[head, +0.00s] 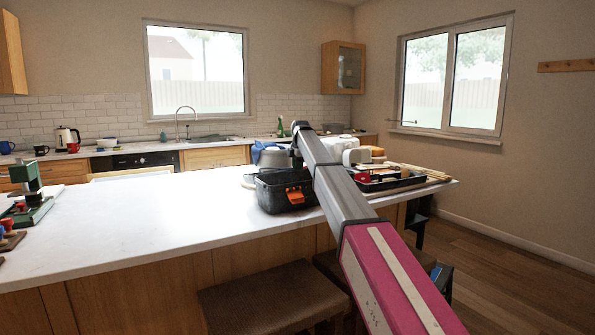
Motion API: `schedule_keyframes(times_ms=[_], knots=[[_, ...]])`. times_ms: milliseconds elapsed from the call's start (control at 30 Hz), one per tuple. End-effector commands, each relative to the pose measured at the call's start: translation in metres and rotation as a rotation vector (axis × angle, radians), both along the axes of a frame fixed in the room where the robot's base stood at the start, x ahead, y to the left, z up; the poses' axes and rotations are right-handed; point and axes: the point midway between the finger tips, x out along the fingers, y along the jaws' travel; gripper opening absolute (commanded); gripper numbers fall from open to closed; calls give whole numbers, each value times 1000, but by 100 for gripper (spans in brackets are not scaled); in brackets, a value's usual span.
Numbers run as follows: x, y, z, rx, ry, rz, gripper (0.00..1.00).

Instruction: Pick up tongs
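I cannot make out the tongs for certain. A black tray (388,186) at the right end of the white island counter holds small items, among them a red round one and pale stick-like pieces, too small to tell apart. A black toolbox (271,193) with an orange latch stands left of my arm on the same counter. My arm reaches up from the bottom right across the counter and covers part of the space between toolbox and tray. My gripper cannot be seen; the arm's visible far end is a dark joint.
The island counter (130,222) is clear across its middle. A green device (30,190) stands at its left end. A grey pot (273,158) and a white rounded object (356,156) stand behind the toolbox and tray. A brown stool (268,298) is under the front edge.

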Motion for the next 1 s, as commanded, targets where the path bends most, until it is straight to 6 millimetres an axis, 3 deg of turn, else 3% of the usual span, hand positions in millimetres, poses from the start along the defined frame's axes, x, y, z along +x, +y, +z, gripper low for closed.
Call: schedule_keyframes(times_ms=[767, 800, 867, 1000], knots=[[1, 0, -7, 0, -1, 0, 24], [1, 0, -7, 0, -1, 0, 21], [1, 0, -7, 0, -1, 0, 1], [1, 0, -7, 0, -1, 0, 0]])
